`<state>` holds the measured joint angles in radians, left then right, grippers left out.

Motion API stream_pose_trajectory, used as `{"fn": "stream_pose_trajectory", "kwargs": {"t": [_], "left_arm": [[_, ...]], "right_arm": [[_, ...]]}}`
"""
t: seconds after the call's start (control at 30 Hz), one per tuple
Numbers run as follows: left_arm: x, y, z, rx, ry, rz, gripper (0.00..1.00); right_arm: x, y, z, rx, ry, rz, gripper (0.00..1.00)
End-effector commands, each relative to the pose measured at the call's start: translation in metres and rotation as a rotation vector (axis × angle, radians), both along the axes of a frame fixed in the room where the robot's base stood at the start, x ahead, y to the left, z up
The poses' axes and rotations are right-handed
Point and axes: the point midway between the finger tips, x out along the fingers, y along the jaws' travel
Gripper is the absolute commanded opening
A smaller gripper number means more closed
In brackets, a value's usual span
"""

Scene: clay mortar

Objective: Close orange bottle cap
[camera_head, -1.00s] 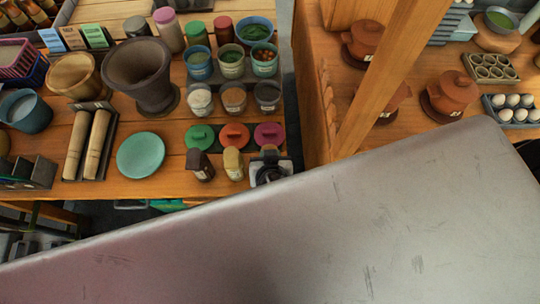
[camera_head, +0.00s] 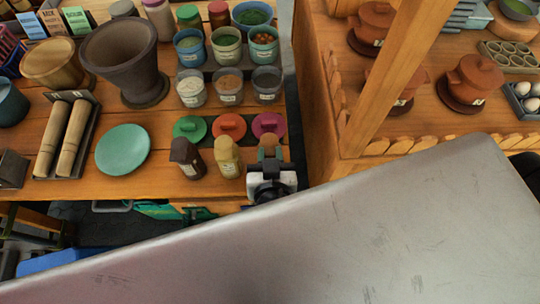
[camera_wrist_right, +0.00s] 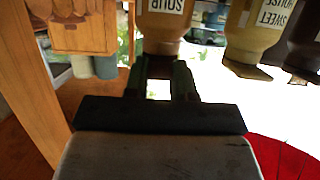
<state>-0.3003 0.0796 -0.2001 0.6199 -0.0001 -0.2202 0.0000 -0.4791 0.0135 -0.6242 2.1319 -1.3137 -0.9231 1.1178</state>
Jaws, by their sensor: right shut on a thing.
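The orange-brown bottle (camera_head: 268,151) stands at the table's front edge, right of a yellow bottle (camera_head: 228,160) and a dark brown bottle (camera_head: 186,157). In the right wrist view the orange-brown bottle (camera_wrist_right: 162,32) appears upside down, its label inverted. My right gripper (camera_head: 269,162) is at this bottle in the head view, covering much of it. In the wrist view the right gripper's fingers (camera_wrist_right: 158,76) are shut on its cap end. Whether the cap is fully closed cannot be seen. My left gripper is not in view.
Green, orange and magenta lids (camera_head: 229,126) lie just behind the bottles. A teal plate (camera_head: 123,151) is to their left. A wooden post (camera_head: 385,85) and a second table with clay pots (camera_head: 468,80) are at the right.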

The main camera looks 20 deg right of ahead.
Motion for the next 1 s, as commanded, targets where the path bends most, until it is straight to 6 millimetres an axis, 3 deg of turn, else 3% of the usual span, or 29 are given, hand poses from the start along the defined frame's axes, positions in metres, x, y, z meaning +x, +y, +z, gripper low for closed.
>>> {"fn": "stream_pose_trajectory", "kwargs": {"t": [0.23, 0.27, 0.43, 0.77, 1.0], "left_arm": [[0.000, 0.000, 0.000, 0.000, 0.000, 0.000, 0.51], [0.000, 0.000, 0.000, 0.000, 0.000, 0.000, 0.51], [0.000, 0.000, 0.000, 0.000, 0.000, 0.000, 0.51], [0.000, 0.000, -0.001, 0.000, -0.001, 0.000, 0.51], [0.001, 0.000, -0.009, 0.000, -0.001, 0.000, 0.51]], "right_arm": [[-0.001, 0.000, -0.003, 0.001, 0.010, 0.000, 0.01], [-0.001, 0.000, -0.003, 0.001, 0.010, 0.000, 0.27], [-0.001, 0.000, -0.002, 0.000, 0.007, 0.001, 0.51], [-0.004, 0.001, -0.001, 0.000, 0.005, 0.000, 0.51], [-0.040, 0.012, 0.008, 0.002, 0.009, 0.001, 0.51]]}}
